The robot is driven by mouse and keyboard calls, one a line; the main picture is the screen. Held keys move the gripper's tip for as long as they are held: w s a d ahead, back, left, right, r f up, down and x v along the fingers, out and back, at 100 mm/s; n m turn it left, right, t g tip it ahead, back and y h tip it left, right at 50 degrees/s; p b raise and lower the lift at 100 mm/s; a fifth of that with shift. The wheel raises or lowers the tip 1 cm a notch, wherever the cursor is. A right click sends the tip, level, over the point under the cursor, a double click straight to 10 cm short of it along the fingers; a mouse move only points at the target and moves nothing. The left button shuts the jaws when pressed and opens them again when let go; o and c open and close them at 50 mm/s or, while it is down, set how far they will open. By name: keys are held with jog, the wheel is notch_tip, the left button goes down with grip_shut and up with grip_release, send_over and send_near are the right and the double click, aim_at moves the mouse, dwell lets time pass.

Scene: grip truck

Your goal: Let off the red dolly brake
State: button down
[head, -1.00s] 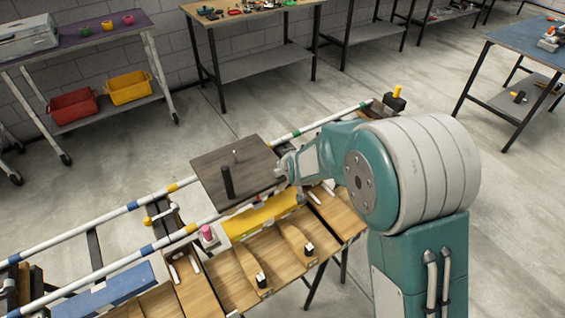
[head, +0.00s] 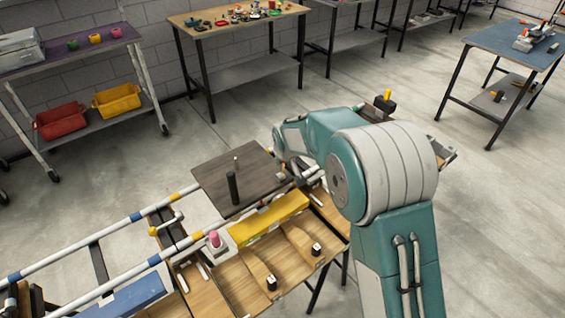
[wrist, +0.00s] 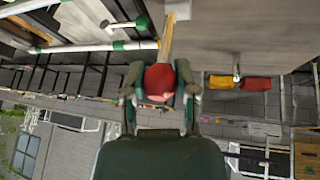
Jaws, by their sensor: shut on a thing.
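The dolly is a dark flat platform (head: 225,178) with a black post (head: 232,188), resting across the white rails (head: 110,232). In the wrist view, a red knob (wrist: 160,82) tops a tan lever (wrist: 167,40) that runs to a pale mount at the platform (wrist: 230,35). My gripper (wrist: 160,88) is shut on this red knob, one finger at each side. In the head view, my gripper (head: 294,178) is at the platform's right edge, partly hidden by my arm. The knob cannot be made out clearly there.
A wooden workbench with a yellow block (head: 270,217) and a pink-topped item (head: 214,238) lies in front of the dolly. Red (head: 60,118) and yellow (head: 117,101) bins stand on a shelf behind. Open floor lies to the right.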

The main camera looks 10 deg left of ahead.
jog(key=shift+w+a+g+h, duration=0.25)
jog(key=shift+w+g+h, duration=0.05)
jog(key=shift+g+h, duration=0.1)
jog(key=shift+a+r, duration=0.1)
jog(key=shift+w+a+r, duration=0.1)
dwell(0.3)
jog(key=shift+c, duration=1.9)
grip_release()
jog(key=shift+a, duration=0.1)
jog(key=a+v, duration=0.1)
jog(key=v, duration=1)
jog(key=shift+d+r, duration=0.3)
jog(key=shift+r, duration=0.05)
